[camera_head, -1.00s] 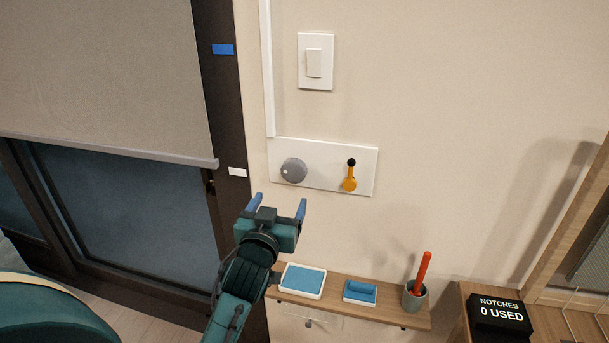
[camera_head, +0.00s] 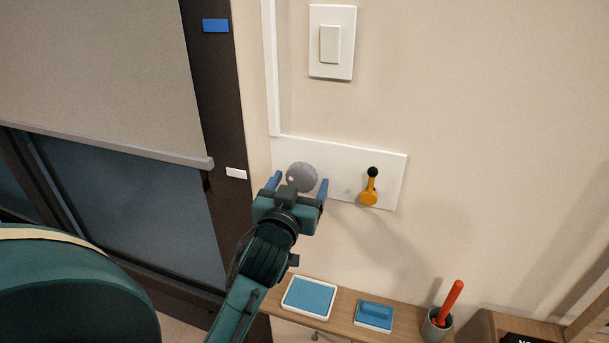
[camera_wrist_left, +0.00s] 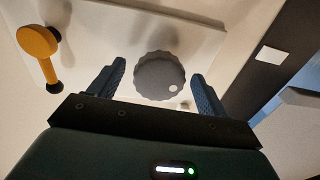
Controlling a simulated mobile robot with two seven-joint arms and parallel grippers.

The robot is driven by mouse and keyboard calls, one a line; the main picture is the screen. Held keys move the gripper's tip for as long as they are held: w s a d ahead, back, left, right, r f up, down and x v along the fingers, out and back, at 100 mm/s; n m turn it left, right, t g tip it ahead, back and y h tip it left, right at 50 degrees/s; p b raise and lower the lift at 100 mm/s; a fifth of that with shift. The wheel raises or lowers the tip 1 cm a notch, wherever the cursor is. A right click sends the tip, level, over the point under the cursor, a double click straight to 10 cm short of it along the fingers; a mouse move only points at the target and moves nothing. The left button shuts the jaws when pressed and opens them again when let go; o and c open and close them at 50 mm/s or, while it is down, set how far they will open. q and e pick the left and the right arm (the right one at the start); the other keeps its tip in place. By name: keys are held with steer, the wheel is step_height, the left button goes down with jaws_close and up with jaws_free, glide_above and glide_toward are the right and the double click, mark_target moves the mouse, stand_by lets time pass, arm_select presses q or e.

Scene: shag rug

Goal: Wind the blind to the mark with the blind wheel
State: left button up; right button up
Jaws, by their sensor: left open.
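The grey blind wheel (camera_head: 302,177) with a pale dot sits on a white wall plate (camera_head: 340,159). It also shows in the left wrist view (camera_wrist_left: 158,75), between my finger tips and beyond them. My left gripper (camera_head: 300,184) is open, its blue fingers on either side of the wheel; I cannot tell whether they touch it. The grey blind (camera_head: 95,70) hangs at the left, its bottom bar (camera_head: 110,147) just above the height of a white mark (camera_head: 236,173) on the dark frame. A blue mark (camera_head: 215,26) is higher on that frame. My right gripper is not in view.
An orange crank with a black knob (camera_head: 370,188) is right of the wheel on the same plate. A light switch (camera_head: 331,42) is above. Below, a wooden shelf (camera_head: 345,325) holds two blue-topped items and a grey cup (camera_head: 436,325) with a red stick.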

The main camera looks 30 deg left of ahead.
arm_select(q)
steer(key=shift+w, duration=0.25)
steer(key=shift+c, duration=0.6)
steer(key=c, duration=0.9)
steer(key=shift+o, duration=0.2)
steer(key=shift+r, duration=0.1)
steer(key=shift+a+m, duration=0.1)
steer(key=shift+m, duration=0.3)
